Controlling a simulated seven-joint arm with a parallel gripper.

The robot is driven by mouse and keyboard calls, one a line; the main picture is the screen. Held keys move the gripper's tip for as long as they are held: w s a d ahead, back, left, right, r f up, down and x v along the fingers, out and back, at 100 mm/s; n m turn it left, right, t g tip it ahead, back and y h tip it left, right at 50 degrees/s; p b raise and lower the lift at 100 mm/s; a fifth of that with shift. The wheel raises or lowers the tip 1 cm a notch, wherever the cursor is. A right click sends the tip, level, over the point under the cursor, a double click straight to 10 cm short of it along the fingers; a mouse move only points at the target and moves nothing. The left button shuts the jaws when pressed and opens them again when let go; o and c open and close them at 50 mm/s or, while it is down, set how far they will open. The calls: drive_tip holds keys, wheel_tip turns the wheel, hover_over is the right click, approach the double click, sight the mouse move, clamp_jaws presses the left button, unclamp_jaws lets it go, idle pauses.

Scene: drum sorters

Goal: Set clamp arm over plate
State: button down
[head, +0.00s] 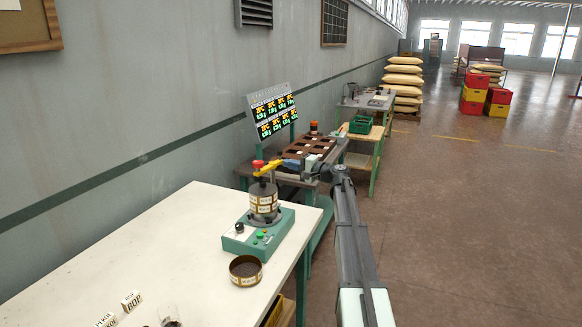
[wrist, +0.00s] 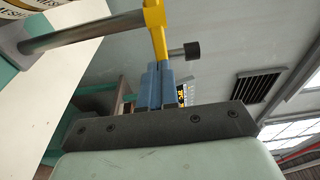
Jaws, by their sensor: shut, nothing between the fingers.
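The yellow clamp arm (head: 267,171) sits at the top of a round stack of labelled drums (head: 263,200) on a green machine base (head: 259,236), with a red knob (head: 258,164) at its left end. In the wrist view the yellow clamp arm (wrist: 155,28) meets a grey metal post (wrist: 75,35), and a dark cap (wrist: 192,50) shows beyond it. My gripper (head: 284,163) is shut, its blue fingers together at the arm's right end. In the wrist view the fingertips (wrist: 158,66) are right at the yellow arm; I cannot tell whether they touch. The plate is not clearly distinguishable.
An open round drum (head: 246,270) stands on the white table (head: 120,262) in front of the base. Small labelled blocks (head: 131,300) lie at the near left. Behind are a brown compartment tray (head: 310,147) and a display board (head: 272,115). The table's left part is mostly clear.

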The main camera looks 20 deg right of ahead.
drive_tip(key=shift+w+n+g+y, duration=0.3)
drive_tip(key=shift+w+y, duration=0.1)
drive_tip(key=shift+w, duration=0.25)
drive_tip(key=shift+s, duration=0.1)
idle(0.3)
drive_tip(key=w+d+v, duration=0.1)
drive_tip(key=v, duration=1.3)
